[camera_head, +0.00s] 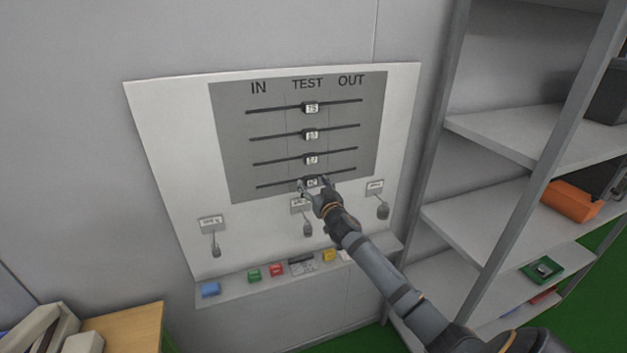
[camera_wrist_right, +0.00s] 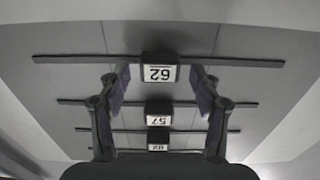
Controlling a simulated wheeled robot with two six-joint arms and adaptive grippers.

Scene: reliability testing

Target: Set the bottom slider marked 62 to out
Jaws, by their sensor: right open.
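The bottom slider marked 62 (camera_head: 312,183) sits near the middle of its track, under the TEST column of the grey panel (camera_head: 225,150). Its black knob with a white label shows upside down in the right wrist view (camera_wrist_right: 159,73). My right gripper (camera_head: 315,186) is open at the bottom slider. In the right wrist view its fingers (camera_wrist_right: 162,88) stand apart, one on each side of the knob, with gaps between. I cannot tell how close the tips are to the panel. My left gripper is not in view.
Several other sliders above, including one marked 57 (camera_head: 312,159), also sit under TEST. Toggle levers (camera_head: 214,247) hang below the panel, and a ledge with coloured buttons (camera_head: 254,274) runs beneath. A metal shelf (camera_head: 500,135) stands to the right.

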